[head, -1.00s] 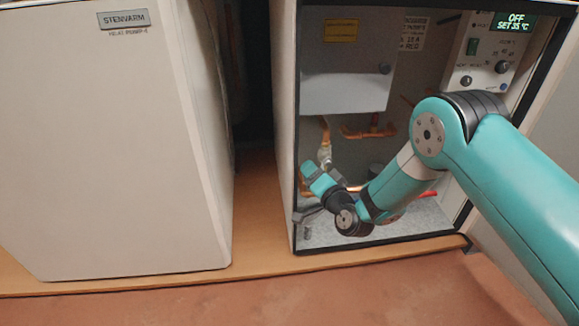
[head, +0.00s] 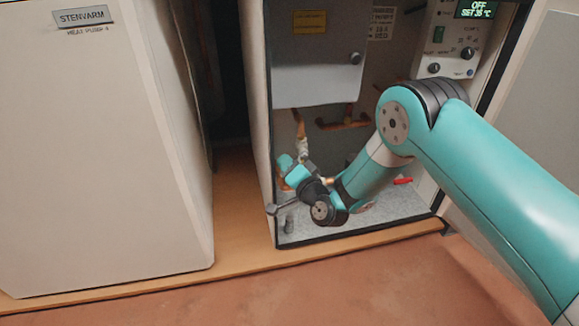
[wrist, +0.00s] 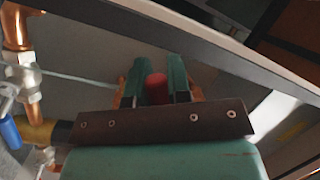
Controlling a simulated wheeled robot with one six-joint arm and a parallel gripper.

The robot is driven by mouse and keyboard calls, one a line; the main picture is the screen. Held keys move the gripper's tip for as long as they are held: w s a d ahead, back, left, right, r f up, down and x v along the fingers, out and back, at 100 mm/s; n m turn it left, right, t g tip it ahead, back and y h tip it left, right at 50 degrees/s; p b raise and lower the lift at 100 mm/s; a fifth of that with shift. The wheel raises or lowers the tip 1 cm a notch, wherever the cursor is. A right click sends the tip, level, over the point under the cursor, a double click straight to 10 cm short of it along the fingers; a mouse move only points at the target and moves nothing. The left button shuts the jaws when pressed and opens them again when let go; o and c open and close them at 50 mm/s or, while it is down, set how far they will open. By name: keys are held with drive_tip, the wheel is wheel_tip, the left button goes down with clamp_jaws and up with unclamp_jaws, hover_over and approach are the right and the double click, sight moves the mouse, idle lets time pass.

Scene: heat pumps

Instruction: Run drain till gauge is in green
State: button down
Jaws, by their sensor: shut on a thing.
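My gripper (wrist: 157,80) has its two teal fingers on either side of a red rounded part (wrist: 157,90) in the wrist view and is shut on it. Whether this red part is the drain's handle cannot be told. In the head view my gripper is low inside the open heat pump cabinet (head: 262,120), near its left wall, and its fingertips are not clear. A metal valve fitting (head: 302,148) on a copper pipe stands just above it. No gauge can be made out in either view.
A grey box (head: 315,75) hangs above my arm in the cabinet. A control panel (head: 450,45) reads OFF, set 35 °C. A closed heat pump (head: 100,160) stands at left. In the wrist view, copper pipe (wrist: 17,25) and a blue part (wrist: 10,132) are at left.

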drive_tip(key=shift+a+r+m+t, duration=0.1)
drive_tip(key=shift+r+m+t, duration=0.35)
drive_tip(key=shift+m, duration=0.7)
drive_tip(key=shift+a+r+m+t, duration=0.1)
drive_tip(key=shift+r+m+t, duration=0.3)
drive_tip(key=shift+m, duration=0.8)
drive_tip(key=shift+r+m+t, duration=0.25)
drive_tip(key=shift+r+m, duration=0.35)
drive_tip(key=shift+m, duration=0.55)
drive_tip(key=c, duration=1.1)
unclamp_jaws()
drive_tip(key=shift+c, duration=0.2)
drive_tip(key=shift+o, duration=0.3)
drive_tip(key=shift+b, duration=0.3)
